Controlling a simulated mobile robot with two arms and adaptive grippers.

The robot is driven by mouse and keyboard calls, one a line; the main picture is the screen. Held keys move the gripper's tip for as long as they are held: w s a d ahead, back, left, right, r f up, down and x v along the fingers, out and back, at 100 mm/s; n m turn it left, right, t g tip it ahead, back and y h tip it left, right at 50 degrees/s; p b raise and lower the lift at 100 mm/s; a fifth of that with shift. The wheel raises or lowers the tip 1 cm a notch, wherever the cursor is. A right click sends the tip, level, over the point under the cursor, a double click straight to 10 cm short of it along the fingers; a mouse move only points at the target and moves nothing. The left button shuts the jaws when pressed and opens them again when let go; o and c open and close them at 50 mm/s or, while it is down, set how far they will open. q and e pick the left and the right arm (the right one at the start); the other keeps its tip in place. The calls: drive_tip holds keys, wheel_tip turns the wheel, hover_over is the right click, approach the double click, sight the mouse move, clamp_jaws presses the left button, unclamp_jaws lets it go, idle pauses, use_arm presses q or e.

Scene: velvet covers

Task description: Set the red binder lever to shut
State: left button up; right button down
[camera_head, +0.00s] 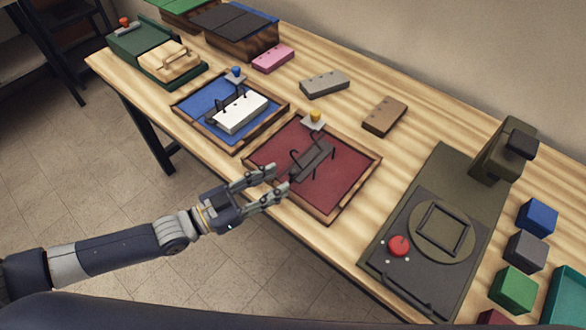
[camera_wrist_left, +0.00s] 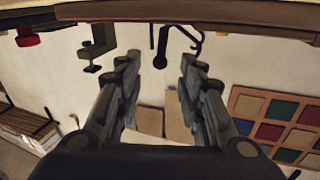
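The red binder (camera_head: 340,183) is a wooden-framed tray with a dark red floor, in the middle of the table in the head view. A dark ring mechanism (camera_head: 312,160) with curved prongs lies in it. A yellow knob on a pale plate (camera_head: 314,118) sits at its far edge; I cannot tell the lever's setting. My left gripper (camera_head: 279,179) is at the binder's near left edge, short of the mechanism, fingers apart and empty. In the left wrist view the gripper (camera_wrist_left: 160,62) is open, with dark hooked prongs (camera_wrist_left: 181,38) beyond the fingertips. My right gripper is not in view.
A blue binder (camera_head: 200,98) with a white block (camera_head: 240,112) stands to the left. Pink (camera_head: 272,58), grey (camera_head: 325,83) and brown (camera_head: 384,116) blocks lie behind. A dark machine with a red button (camera_head: 399,246) and several coloured cubes stand to the right.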

sight(293, 172)
use_arm(q)
drive_tip(key=x, duration=0.4)
drive_tip(key=shift+w+d+p, duration=0.2)
drive_tip(key=shift+d+p, duration=0.1)
drive_tip(key=shift+d, duration=0.05)
drive_tip(key=shift+w+d, duration=0.2)
drive_tip(key=shift+d, duration=0.1)
drive_tip(key=shift+w+d, duration=0.15)
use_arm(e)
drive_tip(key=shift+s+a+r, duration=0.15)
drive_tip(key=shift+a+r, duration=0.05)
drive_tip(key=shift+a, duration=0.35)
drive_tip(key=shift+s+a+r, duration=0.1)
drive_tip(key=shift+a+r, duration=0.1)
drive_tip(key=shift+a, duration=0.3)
use_arm(q)
drive_tip(key=shift+c, duration=0.6)
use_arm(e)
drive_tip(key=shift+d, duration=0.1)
use_arm(q)
clamp_jaws()
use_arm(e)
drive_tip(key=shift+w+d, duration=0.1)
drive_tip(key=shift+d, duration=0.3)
